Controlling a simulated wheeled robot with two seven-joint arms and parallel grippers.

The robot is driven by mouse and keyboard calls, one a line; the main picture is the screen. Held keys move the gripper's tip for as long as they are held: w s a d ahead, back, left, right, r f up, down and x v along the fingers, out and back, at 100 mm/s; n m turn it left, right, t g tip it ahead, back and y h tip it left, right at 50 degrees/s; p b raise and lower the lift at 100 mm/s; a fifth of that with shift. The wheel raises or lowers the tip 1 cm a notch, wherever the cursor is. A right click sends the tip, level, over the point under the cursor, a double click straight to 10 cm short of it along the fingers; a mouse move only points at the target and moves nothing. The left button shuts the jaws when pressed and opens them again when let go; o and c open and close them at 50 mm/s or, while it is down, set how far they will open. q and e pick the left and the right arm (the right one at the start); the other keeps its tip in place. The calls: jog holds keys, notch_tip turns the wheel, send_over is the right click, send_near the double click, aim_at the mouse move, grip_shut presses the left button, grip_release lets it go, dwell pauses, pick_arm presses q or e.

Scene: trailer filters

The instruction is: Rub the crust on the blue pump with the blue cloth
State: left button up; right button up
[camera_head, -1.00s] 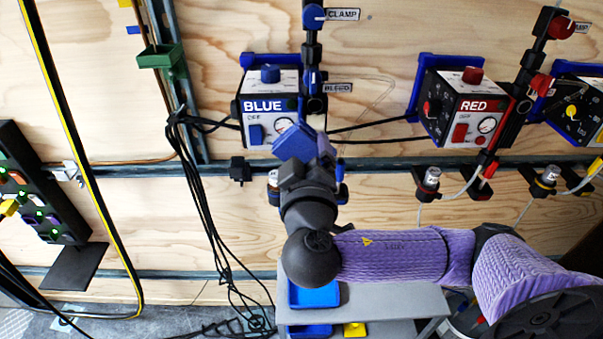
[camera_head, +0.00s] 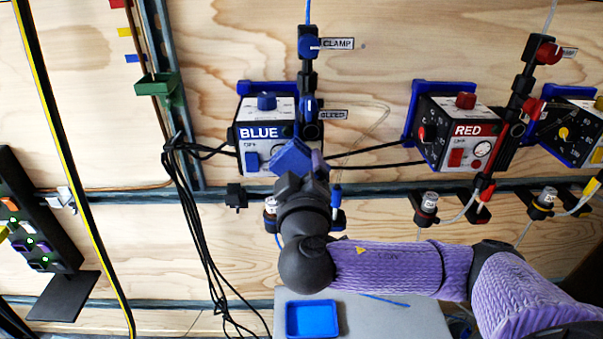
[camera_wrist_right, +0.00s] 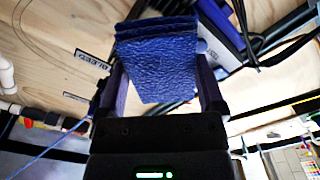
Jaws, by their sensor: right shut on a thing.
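The blue pump (camera_head: 262,132) is a white and black box with a "BLUE" label and a blue knob on top, mounted on the plywood wall. My right gripper (camera_head: 303,172) is in front of its lower right part, shut on the folded blue cloth (camera_head: 292,157). The cloth overlaps the pump's lower right front in the head view; I cannot tell whether they touch. In the right wrist view the cloth (camera_wrist_right: 158,62) fills the space between the fingers. The pump's gauge area is hidden behind the cloth, and I cannot make out any crust. My left gripper is not in view.
The red pump (camera_head: 459,133) hangs to the right, with a dark pump (camera_head: 572,130) beyond it. Black cables (camera_head: 190,215) hang at the left. A blue tray (camera_head: 312,319) sits on a grey surface (camera_head: 385,312) below my arm. A green bin (camera_head: 157,86) is at upper left.

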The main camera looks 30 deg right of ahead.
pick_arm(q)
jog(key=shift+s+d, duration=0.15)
pick_arm(e)
jog(key=shift+w+d, duration=0.1)
jog(key=shift+w, duration=0.1)
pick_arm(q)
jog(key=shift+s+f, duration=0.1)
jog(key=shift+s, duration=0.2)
pick_arm(e)
jog(key=shift+w+d, duration=0.15)
jog(key=shift+w, duration=0.05)
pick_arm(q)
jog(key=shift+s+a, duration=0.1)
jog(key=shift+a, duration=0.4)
pick_arm(e)
jog(key=shift+w+d, duration=0.2)
jog(key=shift+w, duration=0.15)
jog(key=shift+s, duration=0.1)
